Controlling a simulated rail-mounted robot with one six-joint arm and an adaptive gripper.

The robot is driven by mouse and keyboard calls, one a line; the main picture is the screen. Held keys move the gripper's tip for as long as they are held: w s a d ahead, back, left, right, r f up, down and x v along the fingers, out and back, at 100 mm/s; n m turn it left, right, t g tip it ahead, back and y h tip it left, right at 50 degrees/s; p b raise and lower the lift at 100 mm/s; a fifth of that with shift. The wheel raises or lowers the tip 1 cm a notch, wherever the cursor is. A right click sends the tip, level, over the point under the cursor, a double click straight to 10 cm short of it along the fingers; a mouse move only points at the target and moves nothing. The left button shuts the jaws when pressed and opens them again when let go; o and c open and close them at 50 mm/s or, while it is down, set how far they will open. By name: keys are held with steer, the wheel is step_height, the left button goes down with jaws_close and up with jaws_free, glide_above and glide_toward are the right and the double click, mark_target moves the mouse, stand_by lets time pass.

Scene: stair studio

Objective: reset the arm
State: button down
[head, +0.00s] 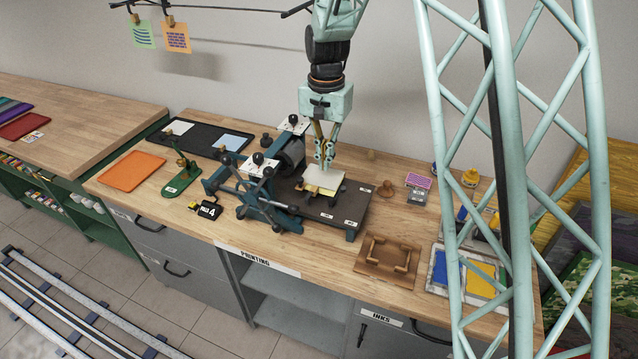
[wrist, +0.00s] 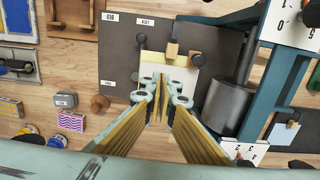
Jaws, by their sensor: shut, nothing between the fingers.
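My gripper (head: 324,160) hangs from the arm over the bed of the printing press. Its fingers are closed together with nothing between them. In the wrist view my gripper (wrist: 162,92) points down at a pale sheet or block (wrist: 184,72) on the dark press bed (wrist: 118,52). In the head view the pale piece (head: 317,179) lies just below the fingertips, with a yellow edge and small wooden pieces beside it. I cannot tell whether the fingertips touch it.
The press roller (head: 291,154) and its blue frame stand close left of my gripper. A wooden holder (head: 388,258), ink tray (head: 466,272) and small stamps (head: 418,189) lie to the right. Printed cards (head: 177,39) hang from a line at upper left. An orange tray (head: 131,171) is on the left.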

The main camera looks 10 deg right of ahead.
stand_by(0.3)
steer(key=s+d+r+n+t+b, duration=0.2)
steer(key=s+d+r+n, duration=0.15)
steer(key=s+r, duration=1.6)
steer(key=s+d+r+n+t+b, duration=0.1)
steer(key=s+r, duration=0.1)
steer(key=s, duration=1.1)
steer(key=s+d+r+n+t+b, duration=0.1)
steer(key=s+n, duration=0.1)
steer(key=s, duration=1.2)
steer(key=shift+s+d+r+b, duration=0.2)
steer(key=shift+r+b, duration=0.15)
steer(key=shift+b, duration=0.05)
